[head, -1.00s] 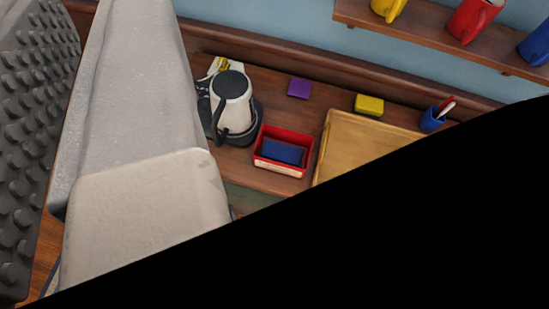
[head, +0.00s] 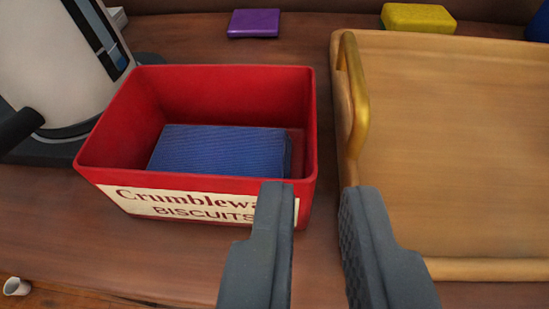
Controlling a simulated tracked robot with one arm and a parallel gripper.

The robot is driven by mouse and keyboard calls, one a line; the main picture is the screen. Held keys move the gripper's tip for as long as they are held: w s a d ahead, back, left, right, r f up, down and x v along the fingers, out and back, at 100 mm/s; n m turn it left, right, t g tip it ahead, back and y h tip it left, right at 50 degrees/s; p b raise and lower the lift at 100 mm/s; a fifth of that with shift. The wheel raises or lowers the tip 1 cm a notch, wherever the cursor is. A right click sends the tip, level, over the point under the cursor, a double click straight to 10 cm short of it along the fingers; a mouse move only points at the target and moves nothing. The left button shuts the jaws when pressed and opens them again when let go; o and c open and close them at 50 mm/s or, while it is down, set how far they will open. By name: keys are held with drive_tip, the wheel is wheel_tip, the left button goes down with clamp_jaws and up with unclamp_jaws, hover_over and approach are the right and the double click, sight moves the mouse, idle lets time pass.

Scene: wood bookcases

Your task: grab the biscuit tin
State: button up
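The biscuit tin (head: 205,92) is a red, open-topped box with a cream label reading "BISCUITS", upright on the wooden surface. A blue block (head: 222,150) lies inside it. My gripper (head: 318,190) is open, with its two dark fingers apart and nothing seen between them. The right finger is to the right of the tin, in front of the tray's left edge. I cannot tell whether either finger touches anything.
A wooden tray (head: 455,150) with a gold handle (head: 357,95) stands close to the tin's right side. A kettle (head: 55,65) stands at the left. A purple block (head: 254,23) and a yellow block (head: 418,18) lie behind.

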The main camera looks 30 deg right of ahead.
sight(313, 114)
drive_tip(key=b+x, duration=0.1)
drive_tip(key=x, duration=0.6)
drive_tip(key=shift+w+d+f+b, duration=0.25)
drive_tip(key=shift+f+b, duration=0.1)
drive_tip(key=shift+b, duration=0.1)
drive_tip(key=b+x, duration=0.1)
drive_tip(key=x, duration=0.3)
drive_tip(key=shift+f, duration=0.25)
clamp_jaws()
drive_tip(key=shift+r, duration=0.1)
drive_tip(key=shift+r, duration=0.1)
